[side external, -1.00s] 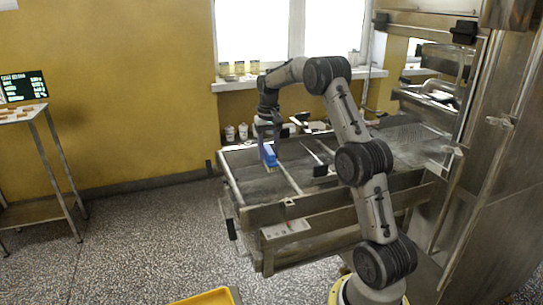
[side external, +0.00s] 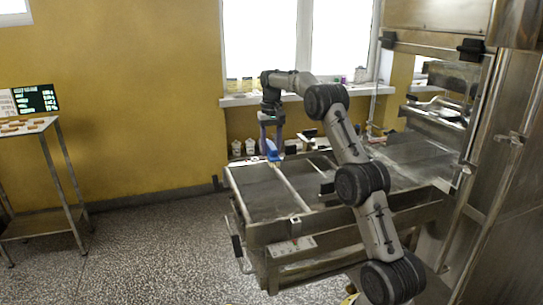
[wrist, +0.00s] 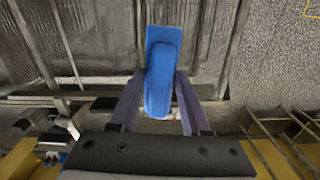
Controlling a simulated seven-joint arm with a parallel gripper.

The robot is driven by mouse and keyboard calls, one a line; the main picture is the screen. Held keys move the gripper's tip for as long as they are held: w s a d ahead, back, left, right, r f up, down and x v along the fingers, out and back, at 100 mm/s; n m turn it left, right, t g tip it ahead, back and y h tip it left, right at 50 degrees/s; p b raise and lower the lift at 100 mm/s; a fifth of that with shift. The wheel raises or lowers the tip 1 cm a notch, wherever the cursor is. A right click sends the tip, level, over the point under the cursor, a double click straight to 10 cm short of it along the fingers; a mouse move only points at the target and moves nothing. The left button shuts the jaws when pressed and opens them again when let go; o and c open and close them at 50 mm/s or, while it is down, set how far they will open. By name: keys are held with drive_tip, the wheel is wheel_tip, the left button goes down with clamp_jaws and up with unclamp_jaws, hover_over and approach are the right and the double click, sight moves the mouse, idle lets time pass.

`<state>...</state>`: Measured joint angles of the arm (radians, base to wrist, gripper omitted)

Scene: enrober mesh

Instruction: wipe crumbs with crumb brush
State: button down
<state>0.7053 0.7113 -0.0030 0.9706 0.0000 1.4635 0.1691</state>
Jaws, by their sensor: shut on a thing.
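My gripper (side external: 271,140) is shut on a blue crumb brush (side external: 271,151), pointing down near the far edge of the mesh bed (side external: 262,198). In the wrist view the blue brush (wrist: 163,75) sits between the two purple-grey fingers of my gripper (wrist: 158,92). The grey mesh bed (wrist: 95,40) lies beyond it. The bristles are mostly hidden, and I cannot tell whether they touch the mesh. No crumbs can be made out at this size.
Metal rails (side external: 292,187) cross the bed. The steel machine (side external: 500,200) stands at the right. Several cups and bottles (side external: 243,147) are by the wall behind the bed. A stand with a screen (side external: 38,98) is far left; the floor between is clear.

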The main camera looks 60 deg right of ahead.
drive_tip(key=shift+r, duration=1.35)
